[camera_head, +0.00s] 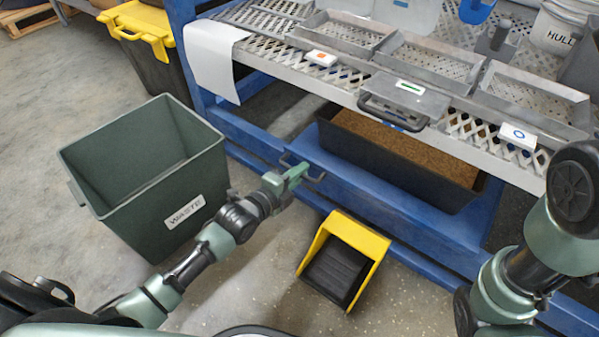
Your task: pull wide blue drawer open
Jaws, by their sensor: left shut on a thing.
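The wide blue drawer (345,183) is a long blue front low under the metal bench, running diagonally across the middle of the head view. A dark bin (375,165) of brown granular substrate shows behind its top edge, partly under the bench. My left gripper (303,173) reaches in from the left and is shut on a thin handle (320,177) at the drawer front. The jaws hide part of the handle. My right arm is at the right edge; its gripper does not show.
A green WASTE bin (75,190) stands left of my left arm. A yellow and black scoop-like container (372,243) sits on the floor before the drawer.

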